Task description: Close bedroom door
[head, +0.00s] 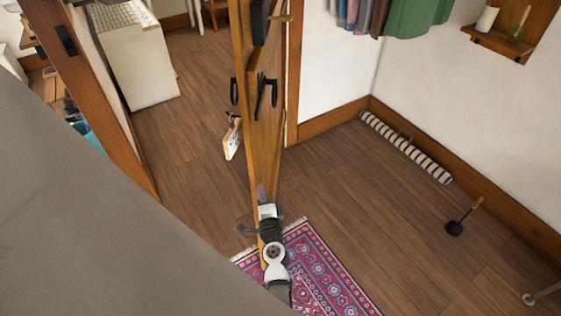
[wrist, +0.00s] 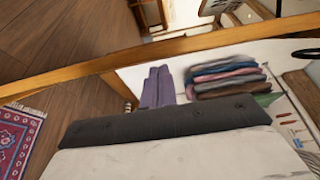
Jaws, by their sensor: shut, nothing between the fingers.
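The wooden bedroom door (head: 264,145) stands open, seen nearly edge-on in the middle of the head view. Black handles (head: 266,92) show on both sides of it. My gripper (head: 261,190) is at the lower part of the door in the head view, in front of it; I cannot tell whether it touches. Its purple fingers are together and hold nothing, as the wrist view (wrist: 157,88) also shows. In the wrist view a long wooden edge (wrist: 180,48) crosses behind the fingers, and a black handle (wrist: 305,53) shows at the right. My arm hides the door's lower end.
The doorway's left post (head: 88,85) and right post (head: 293,75) flank the opening. A patterned rug (head: 325,275) lies near my arm. A striped roll (head: 405,147) lies along the right wall, with a dark-headed tool (head: 455,228) nearby. The floor between is clear.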

